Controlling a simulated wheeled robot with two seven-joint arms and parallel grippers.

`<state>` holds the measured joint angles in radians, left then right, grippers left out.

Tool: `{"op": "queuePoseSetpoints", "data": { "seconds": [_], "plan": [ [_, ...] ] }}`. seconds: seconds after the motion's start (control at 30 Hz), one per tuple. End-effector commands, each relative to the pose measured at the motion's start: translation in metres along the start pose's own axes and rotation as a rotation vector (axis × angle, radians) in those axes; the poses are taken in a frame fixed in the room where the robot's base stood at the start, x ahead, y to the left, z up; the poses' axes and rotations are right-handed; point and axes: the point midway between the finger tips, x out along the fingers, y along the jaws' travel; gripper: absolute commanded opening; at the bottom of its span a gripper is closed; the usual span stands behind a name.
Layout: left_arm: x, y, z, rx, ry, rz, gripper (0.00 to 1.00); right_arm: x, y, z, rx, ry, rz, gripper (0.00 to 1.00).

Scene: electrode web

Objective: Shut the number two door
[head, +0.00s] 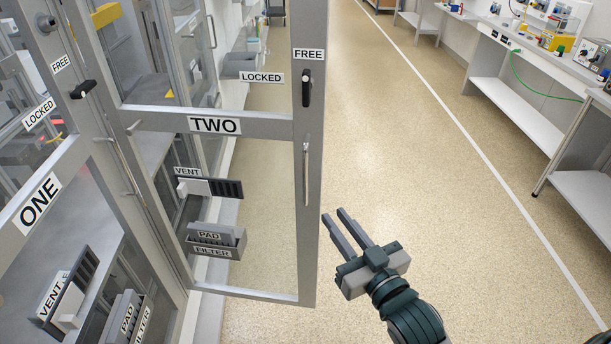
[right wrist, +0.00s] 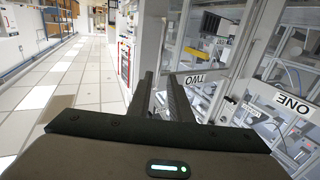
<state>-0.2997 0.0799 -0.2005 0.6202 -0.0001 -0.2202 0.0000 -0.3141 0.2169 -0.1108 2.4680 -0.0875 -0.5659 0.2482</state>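The number two door (head: 303,230) stands open in the head view, a grey framed clear panel swung out over the aisle. Its TWO label (head: 214,125) is on the crossbar. A vertical bar handle (head: 306,175) and a black latch (head: 306,88) are on its free edge; the latch points up and down beside the FREE label (head: 308,54). My right gripper (head: 334,214) is open and empty, just right of the door's lower free edge and apart from it. The TWO label also shows upside down in the right wrist view (right wrist: 193,79). My left gripper is out of view.
The number one door (head: 40,199) is at the left, with its own black latch (head: 83,89). A vent (head: 208,187) and a filter bin (head: 215,240) are at door two. The aisle floor (head: 420,170) is clear; a white bench (head: 545,65) stands at right.

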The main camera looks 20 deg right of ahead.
Motion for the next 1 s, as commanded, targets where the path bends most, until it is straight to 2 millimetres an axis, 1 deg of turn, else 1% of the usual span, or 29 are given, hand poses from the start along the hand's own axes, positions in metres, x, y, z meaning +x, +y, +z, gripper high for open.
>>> {"op": "queuePoseSetpoints", "data": {
  "seconds": [0.27, 0.7, 0.9, 1.0],
  "plan": [
    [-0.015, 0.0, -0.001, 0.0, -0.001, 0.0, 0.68, 0.044, 0.0, -0.004, 0.0, 0.002, 0.001, 0.18],
    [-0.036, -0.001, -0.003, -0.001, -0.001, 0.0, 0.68, 0.122, 0.0, -0.003, 0.0, 0.0, 0.001, 0.18],
    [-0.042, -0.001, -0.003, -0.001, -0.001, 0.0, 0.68, 0.146, 0.0, -0.002, 0.0, 0.0, 0.0, 0.18],
    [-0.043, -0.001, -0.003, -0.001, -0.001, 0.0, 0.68, 0.153, 0.0, -0.001, 0.0, -0.001, 0.0, 0.18]
  ]
}}
